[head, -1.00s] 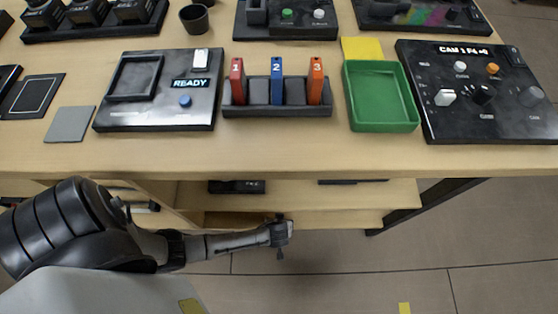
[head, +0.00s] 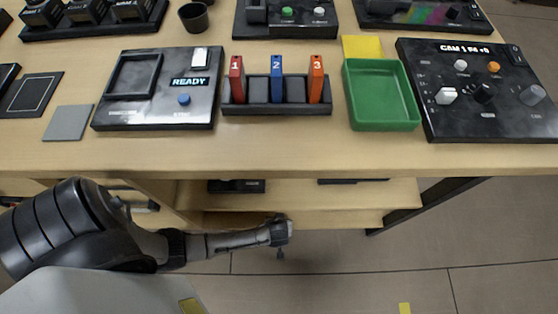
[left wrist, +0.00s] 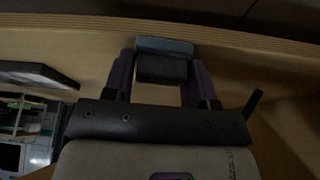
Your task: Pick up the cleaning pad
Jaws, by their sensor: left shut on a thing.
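The cleaning pad appears to be the dark block with a blue-grey layer (left wrist: 162,68) in the left wrist view. My left gripper (left wrist: 160,80) is shut on it, with one finger on each side. In the head view my left gripper (head: 279,234) is low, below the tabletop's front edge and in front of the lower shelves. The pad cannot be made out there. In the left wrist view a wooden surface lies behind the pad; I cannot tell if they touch. My right gripper is not in view.
The wooden tabletop (head: 290,155) overhangs the lower shelf (head: 330,195), which holds dark flat items (head: 236,186). On top are a green tray (head: 384,125), a slotted holder (head: 277,109), control panels, a grey square (head: 68,122) and a yellow square (head: 362,47). Open floor lies at right.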

